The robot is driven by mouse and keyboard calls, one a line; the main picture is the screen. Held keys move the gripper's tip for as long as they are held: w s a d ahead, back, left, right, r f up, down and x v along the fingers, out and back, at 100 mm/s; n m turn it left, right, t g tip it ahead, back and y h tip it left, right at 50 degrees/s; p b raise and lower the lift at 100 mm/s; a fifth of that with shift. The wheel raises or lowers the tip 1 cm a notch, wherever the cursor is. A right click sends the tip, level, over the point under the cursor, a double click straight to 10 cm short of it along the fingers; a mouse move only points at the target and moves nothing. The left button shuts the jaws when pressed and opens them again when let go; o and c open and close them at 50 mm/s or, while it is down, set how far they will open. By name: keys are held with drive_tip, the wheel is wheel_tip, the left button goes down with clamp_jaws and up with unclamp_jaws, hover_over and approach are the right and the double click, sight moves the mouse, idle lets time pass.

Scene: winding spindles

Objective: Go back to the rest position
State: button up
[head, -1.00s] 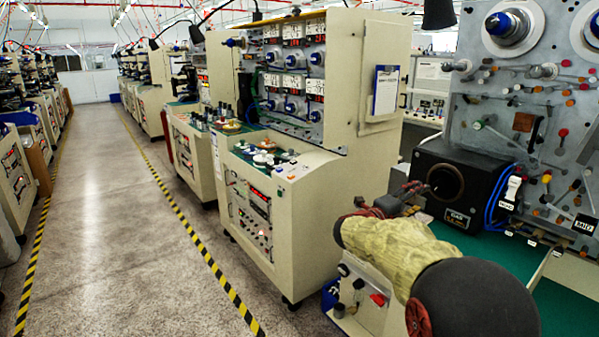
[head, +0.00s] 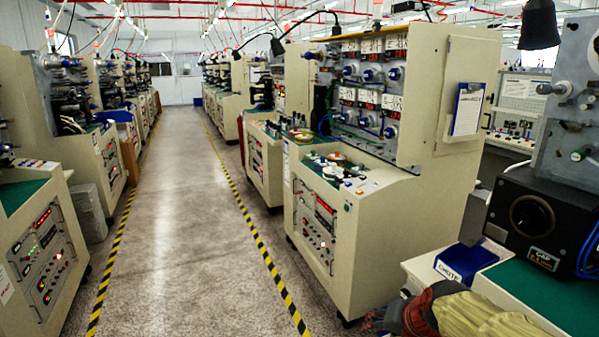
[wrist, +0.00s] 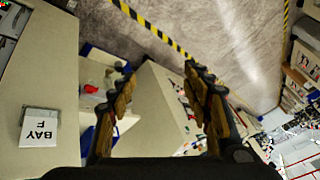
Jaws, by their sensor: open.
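My gripper (wrist: 162,82) shows in the wrist view with its two dark, brown-padded fingers spread apart. Nothing is held between them. Beyond the fingers are cream machine cabinets and the grey floor. In the head view my arm shows only at the bottom right edge, in its yellowish sleeve. The fingers cannot be made out clearly there.
A cream winding machine (head: 375,215) stands right of the aisle (head: 180,200). Another machine (head: 45,250) stands at left. The aisle between yellow-black floor lines is clear.

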drive_tip(key=s+r+n+p, duration=0.1)
drive_tip(key=s+r+n, duration=0.1)
drive_tip(key=s, duration=0.8)
drive_tip(key=s+r+n+h+p, duration=0.1)
drive_tip(key=s+r, duration=0.3)
drive_tip(key=s, duration=0.7)
drive_tip(key=shift+s+n+g, duration=0.15)
drive_tip(key=shift+n+g, duration=0.25)
drive_tip(key=shift+n, duration=0.5)
drive_tip(key=shift+r, duration=0.1)
